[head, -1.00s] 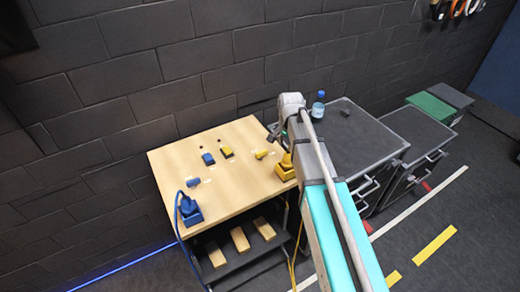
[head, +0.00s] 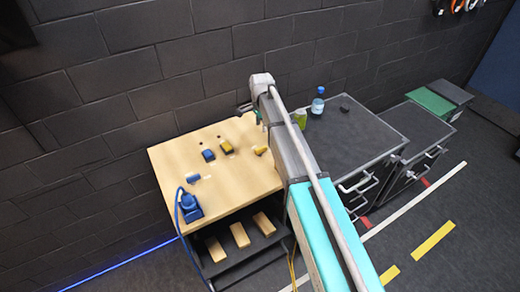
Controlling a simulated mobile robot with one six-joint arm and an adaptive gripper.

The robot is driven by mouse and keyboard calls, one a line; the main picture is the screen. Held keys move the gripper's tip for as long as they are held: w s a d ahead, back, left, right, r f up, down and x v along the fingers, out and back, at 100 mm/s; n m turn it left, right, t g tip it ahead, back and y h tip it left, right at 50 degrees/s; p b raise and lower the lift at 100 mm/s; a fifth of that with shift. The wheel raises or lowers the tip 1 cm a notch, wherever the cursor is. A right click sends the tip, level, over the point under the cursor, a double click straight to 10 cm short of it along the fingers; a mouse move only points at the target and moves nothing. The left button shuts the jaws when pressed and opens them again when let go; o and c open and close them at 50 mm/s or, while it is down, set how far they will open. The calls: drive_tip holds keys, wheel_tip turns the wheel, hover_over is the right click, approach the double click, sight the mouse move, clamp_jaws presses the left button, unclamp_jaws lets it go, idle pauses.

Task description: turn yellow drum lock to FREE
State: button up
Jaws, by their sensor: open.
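A small yellow fitting (head: 261,150), which looks like the yellow drum lock, sits on the right part of the wooden bench top (head: 235,190). Its setting is too small to read. A similar blue fitting (head: 192,178) is at the left. My gripper (head: 246,107) is near the back right of the bench, beyond the yellow fitting and apart from it. It is open; it shows only as a small dark shape, and the arm hides part of it.
A blue device (head: 190,208) with a cable stands at the bench's front left. Small blue (head: 208,155) and yellow (head: 227,147) blocks sit mid-bench. A dark cabinet (head: 365,135) to the right bears a green bottle (head: 300,117) and a blue bottle (head: 317,102). Wooden blocks (head: 240,234) lie below.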

sight(261, 148)
drive_tip(key=shift+f, duration=0.2)
wheel_tip(261, 148, down, 13)
drive_tip(key=b, duration=1.3)
drive_tip(key=shift+f+b, duration=0.2)
drive_tip(key=shift+b, duration=0.15)
clamp_jaws()
drive_tip(key=shift+a, duration=0.1)
